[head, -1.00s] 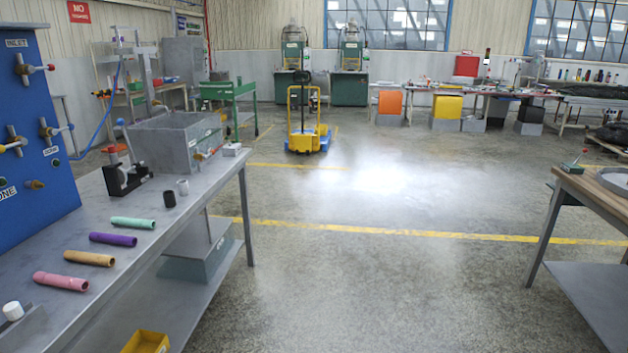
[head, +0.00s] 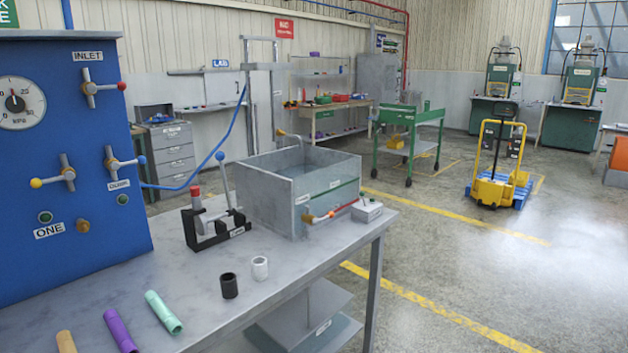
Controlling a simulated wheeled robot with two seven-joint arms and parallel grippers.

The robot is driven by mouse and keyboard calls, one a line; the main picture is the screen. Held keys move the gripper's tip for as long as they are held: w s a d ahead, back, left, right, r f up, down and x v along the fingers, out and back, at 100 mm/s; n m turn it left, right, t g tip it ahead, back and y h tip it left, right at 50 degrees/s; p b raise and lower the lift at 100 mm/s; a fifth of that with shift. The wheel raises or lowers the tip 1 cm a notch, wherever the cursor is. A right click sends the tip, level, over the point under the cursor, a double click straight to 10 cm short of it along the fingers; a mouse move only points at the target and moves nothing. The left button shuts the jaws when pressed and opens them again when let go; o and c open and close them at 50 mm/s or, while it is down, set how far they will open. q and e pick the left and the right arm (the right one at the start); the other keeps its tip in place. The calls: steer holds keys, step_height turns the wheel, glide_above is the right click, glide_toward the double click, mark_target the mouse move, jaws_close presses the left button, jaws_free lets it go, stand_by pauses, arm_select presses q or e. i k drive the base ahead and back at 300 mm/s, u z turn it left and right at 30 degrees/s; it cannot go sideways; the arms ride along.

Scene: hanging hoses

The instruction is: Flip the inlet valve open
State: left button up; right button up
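The inlet valve (head: 92,88) is on the upper right of the blue panel (head: 75,260), just under the INLET label. Two more valves sit below: one with a yellow knob (head: 54,178) and one with blue ends (head: 124,163). Neither gripper shows in the head view.
A grey table (head: 270,280) holds a metal tank (head: 295,190), a black clamp with a lever (head: 212,225), two small fittings and coloured hose pieces (head: 163,312). A blue hose (head: 215,150) runs from the panel.

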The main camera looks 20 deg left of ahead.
mark_target(120, 85)
steer(key=u, duration=1)
steer(key=i, duration=0.95)
steer(key=u, duration=1.3)
steer(key=k, duration=0.8)
steer(key=z, duration=0.8)
